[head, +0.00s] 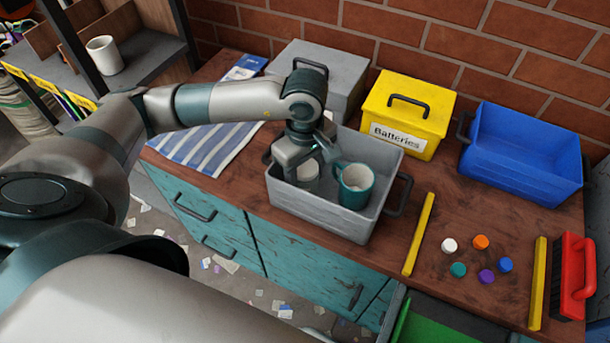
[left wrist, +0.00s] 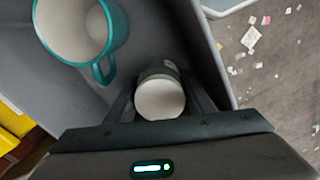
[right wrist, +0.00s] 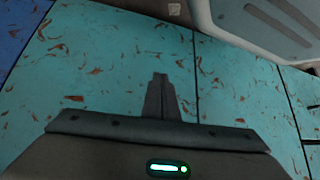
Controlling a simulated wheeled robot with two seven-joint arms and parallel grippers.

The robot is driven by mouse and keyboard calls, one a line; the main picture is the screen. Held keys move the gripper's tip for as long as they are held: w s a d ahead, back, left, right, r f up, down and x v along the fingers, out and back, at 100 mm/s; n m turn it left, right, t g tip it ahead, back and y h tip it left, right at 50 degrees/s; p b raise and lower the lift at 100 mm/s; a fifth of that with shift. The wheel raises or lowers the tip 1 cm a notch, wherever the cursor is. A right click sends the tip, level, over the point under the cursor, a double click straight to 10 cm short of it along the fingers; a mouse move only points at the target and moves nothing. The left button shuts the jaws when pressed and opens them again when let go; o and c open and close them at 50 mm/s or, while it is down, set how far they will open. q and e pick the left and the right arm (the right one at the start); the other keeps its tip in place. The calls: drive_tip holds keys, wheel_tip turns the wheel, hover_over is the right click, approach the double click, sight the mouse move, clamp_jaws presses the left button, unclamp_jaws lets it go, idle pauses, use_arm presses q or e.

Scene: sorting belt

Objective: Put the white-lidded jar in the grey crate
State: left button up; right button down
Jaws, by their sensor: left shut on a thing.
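The white-lidded jar (head: 308,172) is inside the open grey crate (head: 318,215), towards its left end. In the left wrist view the white lid (left wrist: 160,99) shows between my two fingers, with the crate's grey wall (left wrist: 207,50) beside it. My left gripper (head: 306,168) reaches down into the crate and is shut on the jar. Whether the jar touches the crate floor is hard to tell. My right gripper (right wrist: 160,95) is shut and empty, in front of teal cabinet doors; it is not seen in the head view.
A teal mug (head: 355,188) stands in the crate, right of the jar. Behind are a grey lidded box (head: 345,82), a yellow Batteries box (head: 408,120) and a blue bin (head: 525,160). Several bottle caps (head: 486,277) lie between yellow strips (head: 418,235). A striped cloth (head: 208,148) lies left.

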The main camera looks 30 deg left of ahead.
use_arm(q)
drive_tip(key=o, duration=1.2)
drive_tip(key=shift+c, duration=0.2)
drive_tip(key=shift+r, duration=0.35)
wheel_tip(320, 180, up, 11)
drive_tip(key=shift+r+b, duration=0.2)
drive_tip(key=shift+b, duration=0.95)
use_arm(e)
drive_tip(key=shift+g+h, duration=0.4)
drive_tip(key=shift+g, duration=0.4)
drive_tip(key=shift+s+d+f, duration=1)
drive_tip(key=shift+d+f, duration=0.25)
